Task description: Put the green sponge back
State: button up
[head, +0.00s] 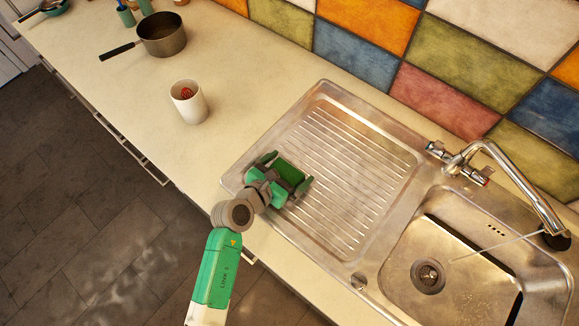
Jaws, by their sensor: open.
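The green sponge (290,172), with a darker green face, is at the left part of the sink's ribbed metal drainboard (345,150). My gripper (286,172) is above the drainboard's left edge, with its jaws open. One finger shows on each side of the sponge, and the gripper body hides its near end. I cannot tell whether the fingers touch the sponge or whether it rests on the metal.
A white cup (189,103) with something red inside stands on the counter (130,90) to the left. A saucepan (162,35) is farther back. The sink basin (455,265) and tap (490,160) are at the right. Tiled wall (450,65) bounds the back.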

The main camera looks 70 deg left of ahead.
jog(key=p+v, duration=0.1)
jog(key=v, duration=1)
jog(key=shift+s+d, duration=0.15)
jog(key=shift+s, duration=0.05)
jog(key=w+d+r+m+t+h, duration=0.2)
jog(key=w+d+r+m+t, duration=0.15)
jog(key=w+r+m, duration=1.5)
jog(key=w+d+r+m+t+h, duration=0.1)
jog(key=w+d+r+m+t, duration=0.15)
jog(key=d+r+m, duration=0.45)
jog(key=w+d+r+m+t, duration=0.2)
jog(key=w+d+r, duration=0.2)
jog(key=r, duration=0.6)
jog(key=s+d+r+m+t+h, duration=0.2)
jog(key=d+r+m, duration=0.5)
jog(key=r, duration=0.4)
jog(key=s+d+r+m+t+h, duration=0.2)
jog(key=s+d+r+m+t, duration=0.1)
jog(key=d+r+m, duration=0.4)
notch_tip(320, 180, up, 4)
jog(key=d, duration=0.3)
jog(key=shift+m, duration=0.35)
